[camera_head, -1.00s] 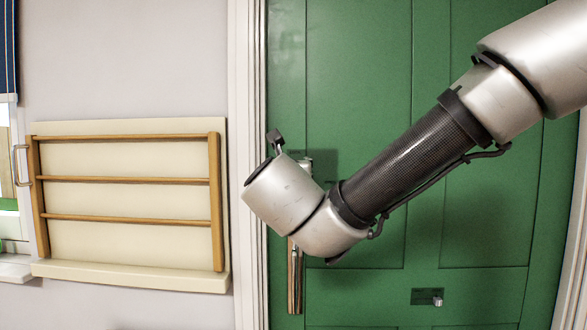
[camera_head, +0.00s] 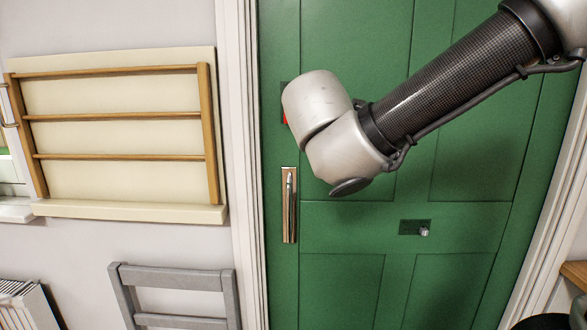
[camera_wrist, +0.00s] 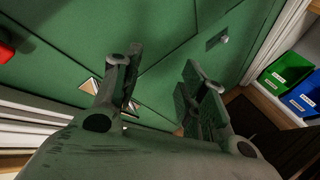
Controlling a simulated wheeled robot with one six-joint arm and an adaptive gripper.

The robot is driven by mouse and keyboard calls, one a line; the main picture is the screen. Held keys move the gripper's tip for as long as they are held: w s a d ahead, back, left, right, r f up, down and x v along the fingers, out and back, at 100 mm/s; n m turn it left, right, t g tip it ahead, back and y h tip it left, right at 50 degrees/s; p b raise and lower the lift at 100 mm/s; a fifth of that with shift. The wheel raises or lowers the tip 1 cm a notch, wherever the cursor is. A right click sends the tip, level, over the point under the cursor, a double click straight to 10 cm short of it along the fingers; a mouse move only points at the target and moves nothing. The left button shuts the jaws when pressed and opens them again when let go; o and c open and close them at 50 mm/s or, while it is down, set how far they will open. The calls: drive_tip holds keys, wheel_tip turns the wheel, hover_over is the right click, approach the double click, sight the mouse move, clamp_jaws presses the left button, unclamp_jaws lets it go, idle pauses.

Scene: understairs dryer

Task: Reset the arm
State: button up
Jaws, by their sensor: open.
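My gripper (camera_wrist: 158,98) shows in the wrist view with its two fingers spread apart and nothing between them. It points towards the green door (camera_wrist: 150,35), with a gap I cannot measure. In the head view my arm crosses in front of the green door (camera_head: 350,45), bent at a grey joint, and the gripper itself is hidden there. A metal door handle plate (camera_head: 289,205) sits on the door's left side, below and left of my arm.
A wooden rack on a cream board (camera_head: 120,210) hangs on the wall at left. A grey chair (camera_head: 172,278) stands below it, with a radiator (camera_head: 25,300) further left. Green (camera_wrist: 287,72) and blue (camera_wrist: 303,97) bins sit on a shelf at right in the wrist view.

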drive_tip(key=s+d+f+m+g+y, duration=0.2)
drive_tip(key=s+d+f+m+g, duration=0.1)
drive_tip(key=s+d+m, duration=0.6)
drive_tip(key=s+d+f+m+g+y, duration=0.2)
drive_tip(key=s+d+m, duration=0.7)
drive_tip(key=d+m, duration=0.5)
drive_tip(key=d+f+g, duration=0.1)
drive_tip(key=d, duration=0.1)
drive_tip(key=shift+s+d+f+m+y, duration=0.15)
drive_tip(key=shift+d+f+m+y, duration=0.15)
drive_tip(key=shift+f+m, duration=0.1)
